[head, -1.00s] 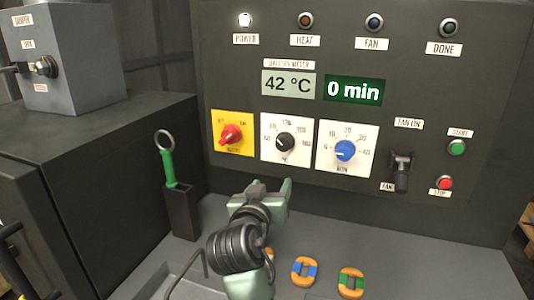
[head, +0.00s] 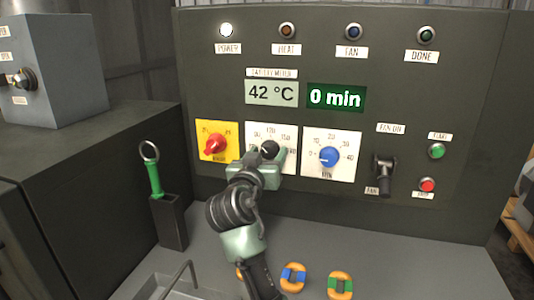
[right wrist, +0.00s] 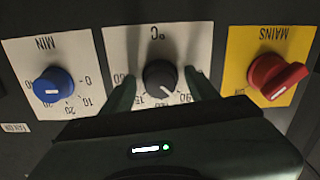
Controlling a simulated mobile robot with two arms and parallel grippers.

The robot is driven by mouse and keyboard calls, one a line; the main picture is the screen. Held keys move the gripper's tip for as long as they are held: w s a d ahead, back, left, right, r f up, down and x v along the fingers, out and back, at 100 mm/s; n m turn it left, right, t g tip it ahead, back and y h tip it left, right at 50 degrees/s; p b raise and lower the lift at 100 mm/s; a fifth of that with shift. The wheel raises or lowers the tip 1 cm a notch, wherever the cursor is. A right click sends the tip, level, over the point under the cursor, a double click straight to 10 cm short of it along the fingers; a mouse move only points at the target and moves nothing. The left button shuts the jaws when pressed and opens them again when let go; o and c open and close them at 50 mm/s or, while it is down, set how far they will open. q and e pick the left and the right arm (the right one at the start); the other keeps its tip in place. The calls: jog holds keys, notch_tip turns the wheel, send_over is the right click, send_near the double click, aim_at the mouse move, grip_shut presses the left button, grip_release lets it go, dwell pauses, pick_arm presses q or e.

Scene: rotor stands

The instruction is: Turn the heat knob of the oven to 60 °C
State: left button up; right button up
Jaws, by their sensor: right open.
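The black heat knob (head: 269,149) sits on a white °C dial plate (head: 287,137), middle of three dials on the oven's dark panel. My right gripper (head: 259,164) is at this plate, covering its lower part. In the right wrist view the knob (right wrist: 160,76) lies between the two open fingers (right wrist: 162,92), one on each side. I cannot tell whether they touch it. A pale mark on the knob points to the lower right in that upside-down view. The scale is partly hidden. The meter (head: 271,92) reads 42 °C. My left gripper is out of view.
The red mains knob (head: 214,145) is close on the left and the blue minute knob (head: 330,157) close on the right. A fan lever (head: 385,172) is farther right. A green-handled tool (head: 154,178) stands in a holder at left. Ring-shaped parts (head: 293,277) lie below.

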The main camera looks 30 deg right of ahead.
grip_shut()
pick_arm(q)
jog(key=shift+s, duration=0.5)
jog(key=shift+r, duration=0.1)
pick_arm(e)
jog(key=n+p, duration=0.3)
jog(key=n, duration=0.1)
jog(key=shift+r+n+p, duration=0.15)
jog(key=shift+n+p, duration=0.25)
pick_arm(q)
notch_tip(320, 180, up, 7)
jog(key=p, duration=0.3)
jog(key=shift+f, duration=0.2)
pick_arm(e)
jog(key=shift+n, duration=2.1)
grip_release()
